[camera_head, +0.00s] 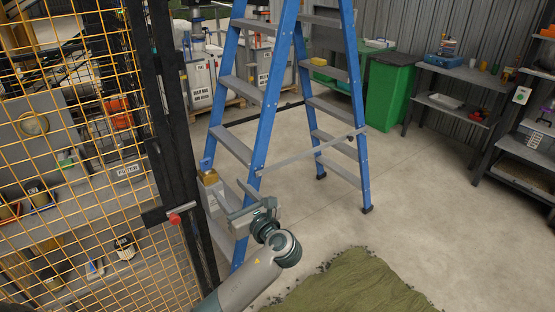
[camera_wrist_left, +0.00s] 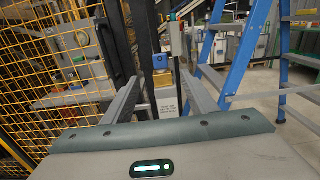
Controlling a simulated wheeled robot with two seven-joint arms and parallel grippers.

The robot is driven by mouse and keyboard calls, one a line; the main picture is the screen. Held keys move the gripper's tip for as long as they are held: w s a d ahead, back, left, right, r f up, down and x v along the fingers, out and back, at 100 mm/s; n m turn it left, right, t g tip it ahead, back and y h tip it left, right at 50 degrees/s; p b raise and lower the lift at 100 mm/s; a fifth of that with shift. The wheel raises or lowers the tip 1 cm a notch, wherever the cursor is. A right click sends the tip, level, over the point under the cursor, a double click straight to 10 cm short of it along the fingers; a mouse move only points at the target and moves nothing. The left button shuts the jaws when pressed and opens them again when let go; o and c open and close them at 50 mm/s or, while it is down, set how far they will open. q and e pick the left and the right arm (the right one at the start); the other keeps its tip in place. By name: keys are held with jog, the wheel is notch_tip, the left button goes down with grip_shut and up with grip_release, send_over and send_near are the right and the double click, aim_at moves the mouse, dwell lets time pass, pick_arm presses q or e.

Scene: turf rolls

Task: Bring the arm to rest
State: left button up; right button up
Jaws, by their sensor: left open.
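My left arm comes up from the bottom of the head view, with its gripper (camera_head: 234,199) in front of the blue stepladder (camera_head: 264,100). The gripper is open, and nothing is held between its fingers. In the left wrist view the two grey fingers (camera_wrist_left: 160,98) stand wide apart. A white labelled panel shows beyond the gap between them, apart from the fingers. My right gripper is not in view.
A yellow mesh fence (camera_head: 75,150) with a dark post and red knob (camera_head: 175,219) stands close on the left. A green cloth-like heap (camera_head: 350,285) lies on the floor at the bottom. A green bin (camera_head: 390,92) and workbench (camera_head: 462,76) stand behind. The floor at right is clear.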

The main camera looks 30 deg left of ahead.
pick_arm(q)
jog(key=s+d+f+n+h+b, duration=0.15)
jog(key=f+h, duration=0.25)
jog(key=f, duration=1.4)
jog(key=s+d+f+h+b, duration=0.1)
jog(key=d+f+h, duration=0.25)
jog(key=f, duration=1.55)
jog(key=s+d+f+n+g+h+b, duration=0.1)
jog(key=s+d+f+n+g+h, duration=0.15)
jog(key=s+f, duration=0.65)
jog(key=s+d+f+n+g+h, duration=0.1)
jog(key=s+f+n+h, duration=0.15)
jog(key=s+f, duration=0.65)
jog(key=s+d+f+n+g+h, duration=0.1)
jog(key=s+d+f+n, duration=0.1)
jog(key=s+f+n, duration=0.2)
jog(key=s+d+f+n+g+h+b, duration=0.1)
jog(key=s+d+f+n, duration=0.2)
jog(key=s+f, duration=0.7)
jog(key=s+d+f+n+g+h+b, duration=0.1)
jog(key=s+f+n, duration=0.5)
jog(key=s, duration=1.2)
jog(key=shift+s+d+f+n+g, duration=0.35)
jog(key=shift+s+d+f+n, duration=0.05)
jog(key=shift+d+n, duration=0.4)
jog(key=shift+d+h, duration=0.1)
jog(key=shift+h, duration=0.15)
